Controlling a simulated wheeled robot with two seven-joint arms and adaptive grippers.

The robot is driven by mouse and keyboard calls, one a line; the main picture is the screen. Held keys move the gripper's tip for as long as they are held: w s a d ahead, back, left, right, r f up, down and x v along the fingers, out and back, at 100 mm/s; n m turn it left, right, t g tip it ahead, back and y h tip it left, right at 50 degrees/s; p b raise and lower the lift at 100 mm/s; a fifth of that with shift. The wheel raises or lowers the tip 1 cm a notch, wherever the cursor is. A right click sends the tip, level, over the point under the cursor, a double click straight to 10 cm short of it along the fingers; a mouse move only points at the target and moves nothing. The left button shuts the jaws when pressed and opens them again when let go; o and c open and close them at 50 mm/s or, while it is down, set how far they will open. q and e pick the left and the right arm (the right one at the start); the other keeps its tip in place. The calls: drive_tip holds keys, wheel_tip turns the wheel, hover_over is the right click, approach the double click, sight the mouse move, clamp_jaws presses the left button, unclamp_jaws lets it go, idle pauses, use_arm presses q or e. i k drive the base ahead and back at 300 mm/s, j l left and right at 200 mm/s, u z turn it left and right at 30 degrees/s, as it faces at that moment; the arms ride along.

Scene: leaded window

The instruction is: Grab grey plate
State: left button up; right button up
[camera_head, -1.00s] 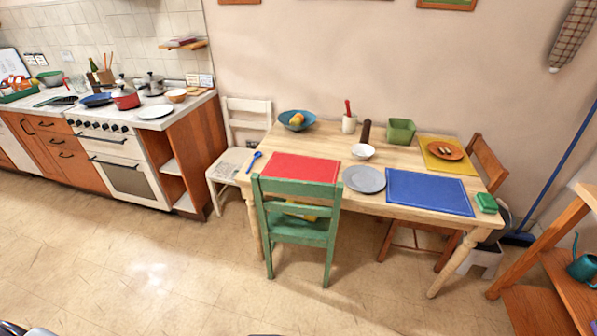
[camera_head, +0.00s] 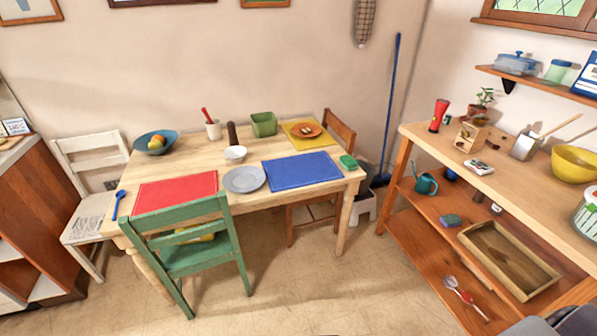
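The grey plate (camera_head: 244,179) lies flat on the wooden table (camera_head: 216,163). It sits between the red mat (camera_head: 174,191) and the blue mat (camera_head: 301,170), close to the table's front edge. Nothing covers the plate. Neither of my grippers can be made out in the head view. A dark grey part at the bottom right corner may be mine, but I cannot tell what it is.
A green chair (camera_head: 187,250) stands at the table's front left. A white chair (camera_head: 92,190) is at the left end. A wooden shelf unit (camera_head: 410,130) fills the right side. Open floor (camera_head: 310,290) lies before the table, right of the green chair.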

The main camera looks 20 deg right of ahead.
sight(244, 178)
drive_tip(key=i+j+z, duration=0.2)
drive_tip(key=j+z, duration=0.2)
drive_tip(key=j, duration=0.35)
drive_tip(key=i+j+z, duration=0.1)
drive_tip(key=j+z, duration=0.3)
drive_tip(key=j, duration=0.4)
drive_tip(key=j+z, duration=0.45)
drive_tip(key=j, duration=0.35)
drive_tip(key=k, duration=0.05)
